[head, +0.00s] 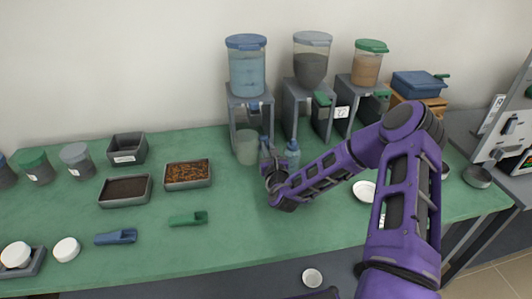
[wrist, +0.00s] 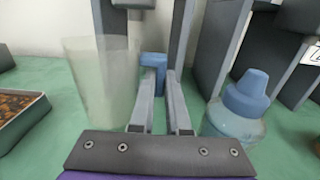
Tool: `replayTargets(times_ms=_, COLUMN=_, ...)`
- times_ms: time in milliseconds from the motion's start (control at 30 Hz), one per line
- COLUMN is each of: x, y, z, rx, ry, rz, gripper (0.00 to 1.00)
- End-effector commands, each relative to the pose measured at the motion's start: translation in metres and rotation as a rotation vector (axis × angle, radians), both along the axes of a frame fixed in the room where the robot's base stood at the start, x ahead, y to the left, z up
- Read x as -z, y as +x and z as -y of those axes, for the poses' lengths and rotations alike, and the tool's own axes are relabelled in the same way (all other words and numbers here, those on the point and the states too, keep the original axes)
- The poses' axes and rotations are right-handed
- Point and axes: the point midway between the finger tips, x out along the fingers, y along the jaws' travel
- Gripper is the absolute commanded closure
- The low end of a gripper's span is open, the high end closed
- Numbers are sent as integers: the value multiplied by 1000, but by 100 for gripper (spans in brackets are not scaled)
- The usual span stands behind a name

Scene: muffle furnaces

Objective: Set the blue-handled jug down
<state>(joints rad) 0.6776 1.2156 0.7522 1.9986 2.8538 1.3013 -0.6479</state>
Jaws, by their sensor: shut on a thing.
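The jug (head: 247,148) is a clear, pale, upright vessel in front of the stand of the blue-lidded dispenser. It also shows at the left of the wrist view (wrist: 92,95), with its blue handle (wrist: 153,61) to its right. My gripper (head: 266,164) reaches in from the front right. In the wrist view its two fingers (wrist: 159,80) are closed around the blue handle. The jug looks upright and close to the green bench top (head: 255,225). I cannot tell whether its base touches the bench.
A blue-capped bottle (head: 292,155) stands close to the right of my gripper. Dispenser stands (head: 300,110) line the back. A tray of brown pellets (head: 188,174) lies to the left, with a green scoop (head: 188,219) in front. The bench front centre is clear.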

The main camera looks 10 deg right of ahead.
Motion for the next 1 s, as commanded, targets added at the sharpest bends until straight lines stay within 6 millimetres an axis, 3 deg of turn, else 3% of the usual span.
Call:
replayTargets(times_ms=233, x=1, y=18, z=0, rx=1, ry=0, rz=0, gripper=100)
replayTargets(times_ms=467, x=36, y=19, z=-1, rx=-1, ry=-3, rz=0, gripper=100)
replayTargets(times_ms=867, x=39, y=18, z=0, rx=0, ry=0, rz=0, gripper=100)
replayTargets(times_ms=900, x=38, y=18, z=0, rx=0, ry=-1, rz=0, gripper=81)
replayTargets(times_ms=1000, x=38, y=18, z=0, rx=0, ry=-1, rz=0, gripper=63)
